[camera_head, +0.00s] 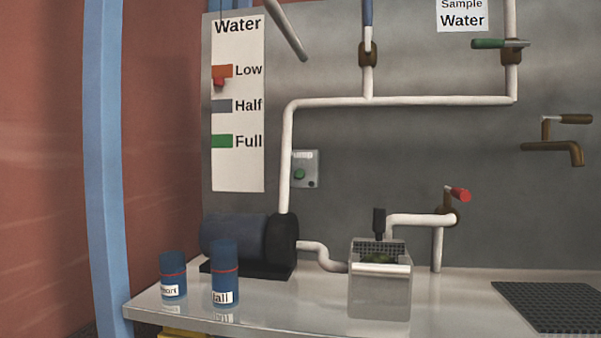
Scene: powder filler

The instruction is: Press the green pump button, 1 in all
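The green pump button (299,174) sits on a small grey switch plate (311,181) fixed to the grey wall panel. The button is right of the white vertical pipe and above the dark pump motor. Nothing covers the button. I cannot tell from this view whether it is pressed in. Neither of my grippers shows in the head view.
A blue-black pump (247,243) and two blue canisters, a short one (173,267) and a tall one (224,262), stand on the counter (330,318). A clear box (380,290) stands right of them. White pipes (288,150), valves and a brown tap (560,147) project from the wall.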

